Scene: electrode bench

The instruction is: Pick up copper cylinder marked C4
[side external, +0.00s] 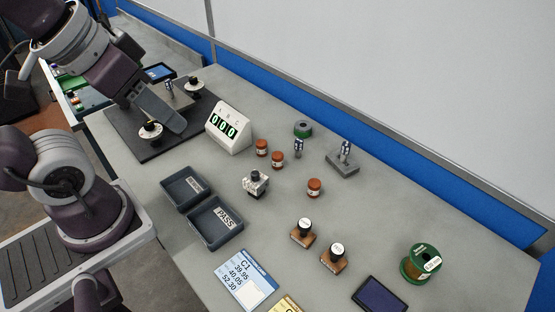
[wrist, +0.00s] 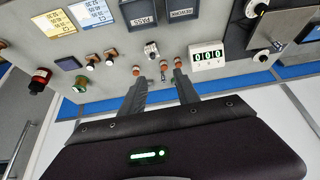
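Three small copper-coloured cylinders with pale labels stand on the grey bench in the side view: two close together, one at the back (side external: 261,147) and one just in front of it (side external: 277,159), and a third further right (side external: 314,187). Their marks are too small to read, so I cannot tell which is C4. They also show small beyond my fingers in the wrist view, one (wrist: 136,70) near the left fingertip. My gripper (wrist: 161,80) is open and empty, its two fingers apart. In the side view my gripper (side external: 178,124) is above the dark plate, left of the cylinders.
A counter box showing 000 (side external: 229,128) stands between my gripper and the cylinders. Two dark trays, one labelled PASS (side external: 215,222), lie in front. A metal fixture (side external: 255,184), slim metal cylinders (side external: 298,148), stamps (side external: 303,232) and a green spool (side external: 421,264) stand around.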

